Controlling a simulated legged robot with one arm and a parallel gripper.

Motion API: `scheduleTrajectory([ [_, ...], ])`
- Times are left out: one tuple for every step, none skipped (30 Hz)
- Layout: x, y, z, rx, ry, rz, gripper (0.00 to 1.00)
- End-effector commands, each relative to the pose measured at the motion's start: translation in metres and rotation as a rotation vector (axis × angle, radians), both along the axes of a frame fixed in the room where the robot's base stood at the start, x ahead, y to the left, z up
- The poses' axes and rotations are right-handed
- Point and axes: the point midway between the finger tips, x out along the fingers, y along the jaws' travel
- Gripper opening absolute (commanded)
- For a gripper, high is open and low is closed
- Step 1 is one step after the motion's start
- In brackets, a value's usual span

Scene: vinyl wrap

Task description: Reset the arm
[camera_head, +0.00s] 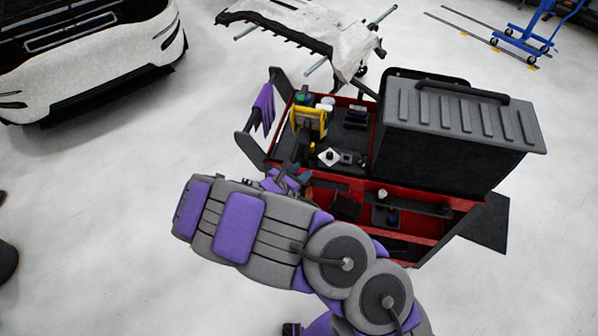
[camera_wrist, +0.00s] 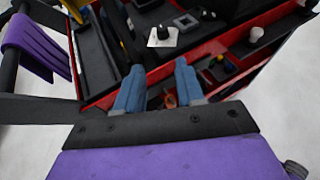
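My arm reaches across the lower middle of the head view. My gripper (camera_head: 290,180) is at the near edge of a red and black tool cart (camera_head: 425,227). In the wrist view my gripper (camera_wrist: 158,77) shows two blue-grey fingers standing apart, with nothing held between them. The fingers point toward the cart's red rim and its front compartments. Whether the fingertips touch the cart cannot be told. My arm hides part of the cart's near left side in the head view.
The cart's tray holds a yellow tool (camera_head: 310,118), a white square piece with a black knob (camera_head: 329,157) and a large black ribbed box (camera_head: 455,115). A purple cloth (camera_head: 264,106) hangs at its left. A car (camera_head: 90,55) stands back left. Bare floor lies between.

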Motion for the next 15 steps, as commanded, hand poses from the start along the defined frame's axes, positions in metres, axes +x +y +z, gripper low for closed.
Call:
scheduleTrajectory([
  [0.0,0.0,0.0,0.0,0.0,0.0,0.38],
  [0.0,0.0,0.0,0.0,0.0,0.0,0.38],
  [0.0,0.0,0.0,0.0,0.0,0.0,0.38],
  [0.0,0.0,0.0,0.0,0.0,0.0,0.38],
  [0.0,0.0,0.0,0.0,0.0,0.0,0.38],
  [0.0,0.0,0.0,0.0,0.0,0.0,0.38],
  [0.0,0.0,0.0,0.0,0.0,0.0,0.38],
  [0.0,0.0,0.0,0.0,0.0,0.0,0.38],
  [0.0,0.0,0.0,0.0,0.0,0.0,0.38],
  [0.0,0.0,0.0,0.0,0.0,0.0,0.38],
  [0.0,-0.001,0.001,0.0,-0.001,-0.003,0.38],
  [0.001,-0.003,0.003,0.003,-0.007,-0.01,0.38],
  [0.001,-0.006,0.006,0.006,-0.013,-0.021,0.38],
  [0.002,-0.01,0.011,0.012,-0.023,-0.037,0.38],
  [0.002,-0.018,0.02,0.021,-0.04,-0.066,0.38],
])
